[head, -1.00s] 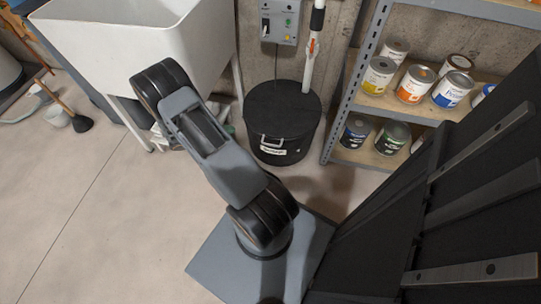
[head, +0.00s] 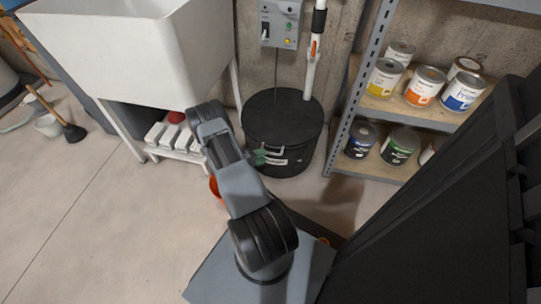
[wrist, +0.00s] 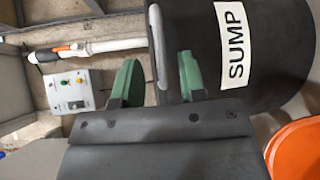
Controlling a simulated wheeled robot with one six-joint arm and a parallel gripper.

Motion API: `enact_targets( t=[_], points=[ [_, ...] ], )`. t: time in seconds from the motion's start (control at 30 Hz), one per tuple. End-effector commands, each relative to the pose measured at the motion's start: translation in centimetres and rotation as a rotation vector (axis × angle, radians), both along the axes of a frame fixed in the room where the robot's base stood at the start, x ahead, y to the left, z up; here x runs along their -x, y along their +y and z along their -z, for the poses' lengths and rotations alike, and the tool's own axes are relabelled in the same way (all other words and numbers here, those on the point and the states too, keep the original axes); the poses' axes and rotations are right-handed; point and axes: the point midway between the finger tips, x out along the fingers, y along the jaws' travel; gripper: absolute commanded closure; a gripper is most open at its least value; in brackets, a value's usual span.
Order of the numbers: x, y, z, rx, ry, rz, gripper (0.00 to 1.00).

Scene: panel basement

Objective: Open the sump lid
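The sump is a black round tub (head: 290,160) with a flat black lid (head: 285,112) that lies closed on top. A light metal handle (head: 273,151) is on its front, above a white label. In the wrist view the handle (wrist: 158,45) is a pale upright bar beside the SUMP label (wrist: 235,45). My gripper (head: 262,157) has green fingers and is close to the front of the tub, at the handle. In the wrist view my gripper (wrist: 157,80) is open, with the handle's end lying between the two fingers in the picture. I cannot tell whether they touch it.
A white pipe (head: 310,75) rises behind the lid, next to a grey control box (head: 281,24). A white sink (head: 135,45) stands to the left and a shelf with paint cans (head: 425,85) to the right. An orange bucket (wrist: 295,150) is close by my gripper.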

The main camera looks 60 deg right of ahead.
Motion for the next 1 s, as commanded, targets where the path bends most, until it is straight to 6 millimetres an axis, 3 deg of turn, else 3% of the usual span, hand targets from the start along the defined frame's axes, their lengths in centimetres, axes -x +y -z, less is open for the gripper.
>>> enact_targets(
  t=[0.3, 0.77, 1.0],
  points=[
    [1.9, -3.6, 0.7, 0.000, -0.001, 0.001, 0.62],
    [2.3, -4.3, 0.7, -0.001, 0.000, 0.000, 0.62],
    [2.3, -4.3, 0.7, -0.001, 0.000, 0.000, 0.83]
  ],
)
